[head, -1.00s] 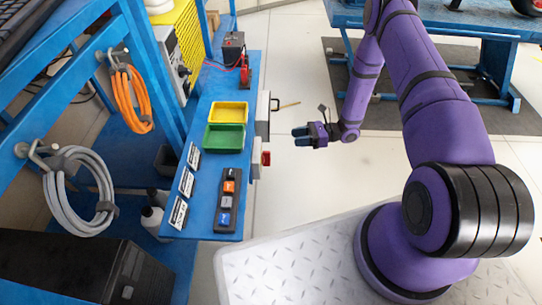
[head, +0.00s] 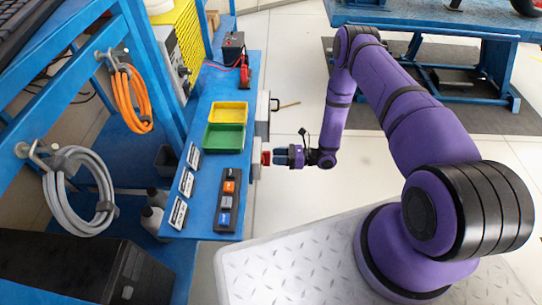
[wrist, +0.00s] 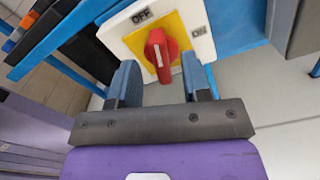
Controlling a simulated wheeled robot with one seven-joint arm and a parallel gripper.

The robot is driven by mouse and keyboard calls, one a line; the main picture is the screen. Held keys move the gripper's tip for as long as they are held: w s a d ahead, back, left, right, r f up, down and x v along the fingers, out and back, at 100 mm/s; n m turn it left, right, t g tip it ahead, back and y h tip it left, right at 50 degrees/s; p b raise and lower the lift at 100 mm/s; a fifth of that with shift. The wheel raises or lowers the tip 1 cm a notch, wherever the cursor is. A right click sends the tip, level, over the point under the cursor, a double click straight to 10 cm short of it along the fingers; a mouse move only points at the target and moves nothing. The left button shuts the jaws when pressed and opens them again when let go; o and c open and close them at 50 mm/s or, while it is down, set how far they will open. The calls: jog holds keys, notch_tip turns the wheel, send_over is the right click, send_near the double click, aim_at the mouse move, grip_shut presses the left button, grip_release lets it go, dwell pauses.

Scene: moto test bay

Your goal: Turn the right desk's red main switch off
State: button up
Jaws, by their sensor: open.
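The red main switch (wrist: 158,52) is a rotary knob on a yellow plate (wrist: 130,44) in a white box (wrist: 112,38). OFF is printed at the box's top and ON at its right in the wrist view. The knob's white line runs roughly up and down there; I cannot tell which label it points to. In the head view the red switch (head: 266,158) is on the desk's right edge. My gripper (wrist: 159,65) is open, its two blue-grey fingers on either side of the knob in the picture, apparently without contact. In the head view my gripper (head: 283,157) is just right of the switch.
A grey box (head: 263,113) is on the same blue desk edge (head: 236,234), farther back. Yellow (head: 229,107) and green (head: 222,138) trays and a black button strip (head: 227,202) lie on the desk. Pale floor right of my gripper is clear.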

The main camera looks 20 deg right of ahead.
aim_at(266, 159)
jog(key=shift+x, duration=1.4)
grip_shut()
jog(key=shift+s+n, duration=0.2)
jog(key=shift+n, duration=1.6)
grip_release()
